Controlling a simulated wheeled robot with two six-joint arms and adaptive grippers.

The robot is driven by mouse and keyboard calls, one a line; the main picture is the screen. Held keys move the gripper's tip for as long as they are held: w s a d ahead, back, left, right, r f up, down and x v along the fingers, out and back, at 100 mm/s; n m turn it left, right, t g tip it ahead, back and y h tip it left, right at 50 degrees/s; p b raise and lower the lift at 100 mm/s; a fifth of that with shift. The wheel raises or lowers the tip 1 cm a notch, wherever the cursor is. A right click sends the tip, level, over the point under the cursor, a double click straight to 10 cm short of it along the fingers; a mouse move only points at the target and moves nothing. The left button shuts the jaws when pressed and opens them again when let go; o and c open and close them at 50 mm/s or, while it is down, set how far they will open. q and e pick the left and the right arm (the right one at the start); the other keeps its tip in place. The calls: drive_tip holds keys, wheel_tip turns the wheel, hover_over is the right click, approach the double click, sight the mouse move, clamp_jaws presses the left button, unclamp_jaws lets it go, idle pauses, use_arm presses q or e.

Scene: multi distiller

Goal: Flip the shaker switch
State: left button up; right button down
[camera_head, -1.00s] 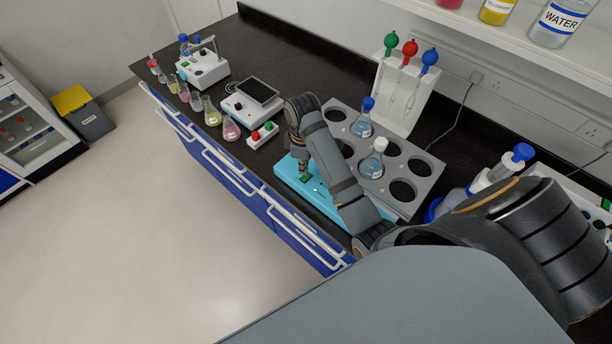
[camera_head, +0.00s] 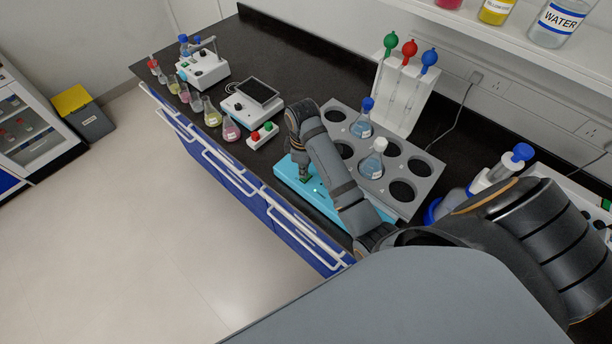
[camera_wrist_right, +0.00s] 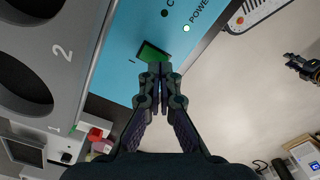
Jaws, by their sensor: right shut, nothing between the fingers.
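The shaker has a cyan front panel (camera_head: 318,192) and a grey top plate (camera_head: 425,192) with several round holes. My right gripper (camera_head: 303,176) is over the cyan panel in the head view. In the right wrist view the right gripper (camera_wrist_right: 160,70) is shut and empty, its tips at the lower edge of the green switch; I cannot tell if they touch it.
Two flasks with blue liquid, one blue-capped (camera_head: 362,122) and one white-capped (camera_head: 373,160), stand in the plate. A pipette stand (camera_head: 402,95) is behind. A stirrer (camera_head: 252,100) and several small flasks stand at the left. The bench's front edge is close to the shaker.

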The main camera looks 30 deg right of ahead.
drive_tip(key=shift+f, duration=0.1)
idle(0.6)
drive_tip(key=shift+f, duration=0.95)
idle(0.4)
wheel_tip(320, 180, up, 7)
drive_tip(key=p, duration=0.9)
drive_tip(key=shift+r, duration=0.1)
